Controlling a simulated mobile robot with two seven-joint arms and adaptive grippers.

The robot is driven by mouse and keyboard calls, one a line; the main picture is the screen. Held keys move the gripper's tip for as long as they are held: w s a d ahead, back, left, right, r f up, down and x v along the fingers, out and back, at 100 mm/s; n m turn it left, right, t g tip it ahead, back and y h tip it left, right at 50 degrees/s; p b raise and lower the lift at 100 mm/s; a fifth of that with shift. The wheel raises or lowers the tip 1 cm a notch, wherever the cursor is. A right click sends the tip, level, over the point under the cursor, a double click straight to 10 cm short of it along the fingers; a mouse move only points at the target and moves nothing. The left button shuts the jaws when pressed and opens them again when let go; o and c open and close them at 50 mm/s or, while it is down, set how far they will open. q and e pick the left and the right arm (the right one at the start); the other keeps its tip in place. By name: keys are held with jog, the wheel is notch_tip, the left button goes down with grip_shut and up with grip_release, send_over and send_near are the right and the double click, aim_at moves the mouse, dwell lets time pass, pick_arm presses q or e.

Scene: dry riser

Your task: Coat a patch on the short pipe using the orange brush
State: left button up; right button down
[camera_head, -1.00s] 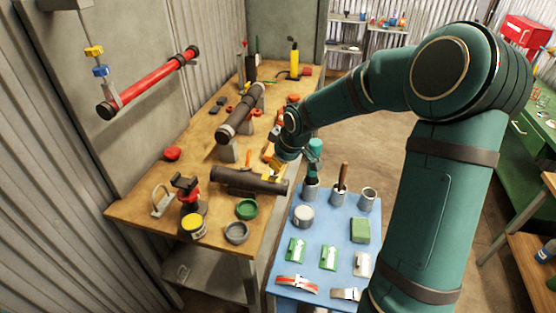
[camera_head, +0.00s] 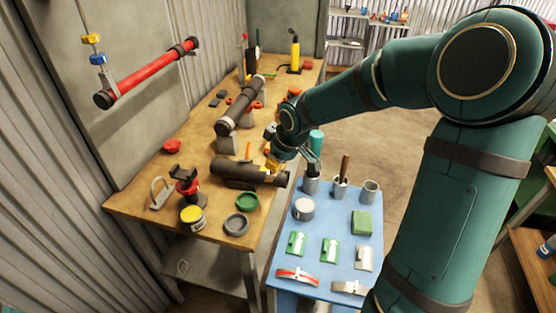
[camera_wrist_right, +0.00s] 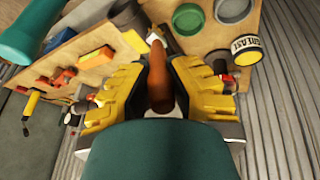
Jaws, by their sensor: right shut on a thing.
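The short dark pipe (camera_head: 232,170) lies across the near part of the wooden bench, its right end close to my right gripper. My right gripper (camera_head: 276,162) is at the pipe's right end, its yellow fingers pointing down and left. In the right wrist view the gripper (camera_wrist_right: 160,92) is shut on the orange handle of the brush (camera_wrist_right: 159,82). The brush's far end points towards the bench; I cannot tell whether it touches the pipe. My left gripper is not in view.
A longer pipe (camera_head: 241,107) lies on supports behind. A green tin (camera_head: 247,201), a grey tin (camera_head: 236,224) and a red clamp (camera_head: 187,187) stand nearby. A blue side table (camera_head: 345,278) holds cups, a brown-handled brush (camera_head: 344,166) and a green sponge (camera_head: 361,222).

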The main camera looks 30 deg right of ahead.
jog(key=shift+r+p, duration=2.1)
jog(key=shift+r, duration=0.8)
jog(key=shift+r+p, duration=1.15)
jog(key=shift+r, duration=0.4)
